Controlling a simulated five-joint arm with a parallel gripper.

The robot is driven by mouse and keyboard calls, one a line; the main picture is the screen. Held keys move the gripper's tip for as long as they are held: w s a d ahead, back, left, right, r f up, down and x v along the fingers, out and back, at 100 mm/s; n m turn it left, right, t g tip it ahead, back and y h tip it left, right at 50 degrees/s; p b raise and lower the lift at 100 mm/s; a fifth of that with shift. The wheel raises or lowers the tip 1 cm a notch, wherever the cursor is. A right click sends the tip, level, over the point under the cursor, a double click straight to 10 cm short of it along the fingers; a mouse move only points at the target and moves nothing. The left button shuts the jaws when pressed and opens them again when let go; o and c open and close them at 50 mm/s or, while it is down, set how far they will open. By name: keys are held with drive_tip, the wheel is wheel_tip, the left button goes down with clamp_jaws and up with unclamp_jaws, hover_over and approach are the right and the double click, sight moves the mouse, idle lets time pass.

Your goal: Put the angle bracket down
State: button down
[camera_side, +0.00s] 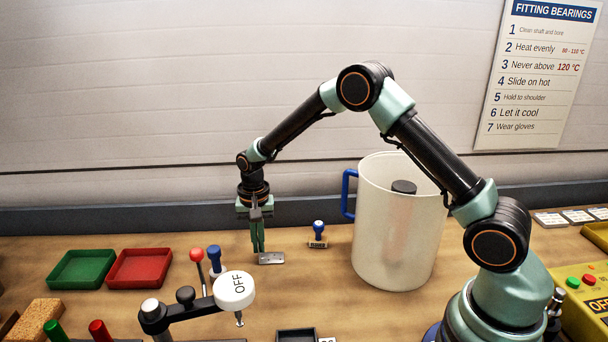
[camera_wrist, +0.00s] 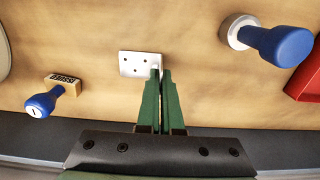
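The angle bracket (camera_side: 271,259) is a small silver-grey plate, low at the bench top in the side view. My gripper looks shut on that edge. The fingers hide part of the bracket. I cannot tell whether it touches the bench or hangs just above it.
A blue-knobbed item (camera_side: 215,260), a red tray (camera_side: 139,268) and a green tray (camera_side: 82,269) are left. Bench around the bracket is clear.

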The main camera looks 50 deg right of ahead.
sight(261, 258)
drive_tip(key=c, duration=1.1)
unclamp_jaws()
wheel_tip(261, 258, up, 12)
drive_tip(key=s+d+r+n+t, duration=0.1)
drive_tip(key=s+r+n+t, duration=0.25)
drive_tip(key=s+r, duration=0.6)
drive_tip(key=shift+s+d+r+n+t, duration=0.1)
drive_tip(key=shift+s+r+n+t, duration=0.2)
drive_tip(key=shift+s+n, duration=1.1)
drive_tip(key=shift+s+d+r+n+t, duration=0.15)
drive_tip(key=shift+s+n+t, duration=0.3)
drive_tip(key=shift+s, duration=1.85)
drive_tip(key=shift+s+d+r+n+t, duration=0.1)
drive_tip(key=shift+s+n+t, duration=0.2)
drive_tip(key=shift+s+n, duration=1.1)
drive_tip(key=shift+s+m, duration=0.45)
drive_tip(key=shift+m, duration=0.05)
